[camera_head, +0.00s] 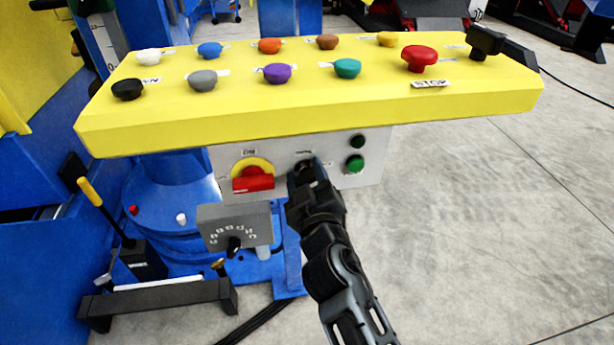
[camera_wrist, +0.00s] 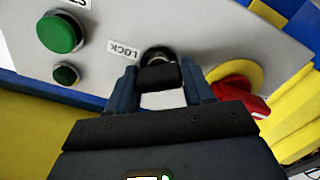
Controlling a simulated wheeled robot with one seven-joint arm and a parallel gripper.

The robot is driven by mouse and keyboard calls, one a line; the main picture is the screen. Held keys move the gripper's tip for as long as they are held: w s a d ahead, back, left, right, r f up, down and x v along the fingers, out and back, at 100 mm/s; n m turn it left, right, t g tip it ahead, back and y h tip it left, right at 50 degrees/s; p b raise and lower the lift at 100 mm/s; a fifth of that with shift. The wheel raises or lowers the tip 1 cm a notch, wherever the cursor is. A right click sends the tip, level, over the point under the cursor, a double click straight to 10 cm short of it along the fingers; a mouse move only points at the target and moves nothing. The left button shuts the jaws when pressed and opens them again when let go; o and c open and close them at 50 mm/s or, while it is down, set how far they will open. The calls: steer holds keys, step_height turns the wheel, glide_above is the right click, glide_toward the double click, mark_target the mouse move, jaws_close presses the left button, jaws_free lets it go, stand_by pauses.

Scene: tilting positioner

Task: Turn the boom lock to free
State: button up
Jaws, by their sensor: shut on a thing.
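The boom lock is a black knob (camera_wrist: 157,74) on the grey panel, beside a label reading LOCK (camera_wrist: 123,49). My gripper (camera_wrist: 160,84) is shut on this knob, with one finger on each side of it in the wrist view. In the head view my gripper (camera_head: 304,167) reaches the grey panel (camera_head: 225,158) under the yellow console and hides most of the knob. Which way the knob is turned I cannot tell.
A red rotary switch (camera_head: 253,179) on a yellow disc is left of my gripper. Green buttons (camera_head: 355,164) are to its right. The yellow console (camera_head: 300,125) with several coloured buttons overhangs the panel. A grey dial box (camera_head: 221,217) hangs lower left. Open floor lies right.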

steer(key=n, duration=0.6)
steer(key=shift+a+f, duration=0.1)
steer(key=shift+a, duration=0.05)
steer(key=n+p, duration=0.1)
steer(key=n, duration=0.4)
steer(key=shift+f, duration=0.15)
steer(key=shift+n, duration=0.4)
steer(key=o, duration=1)
steer(key=shift+c, duration=0.2)
steer(key=v, duration=0.8)
steer(key=shift+p, duration=0.35)
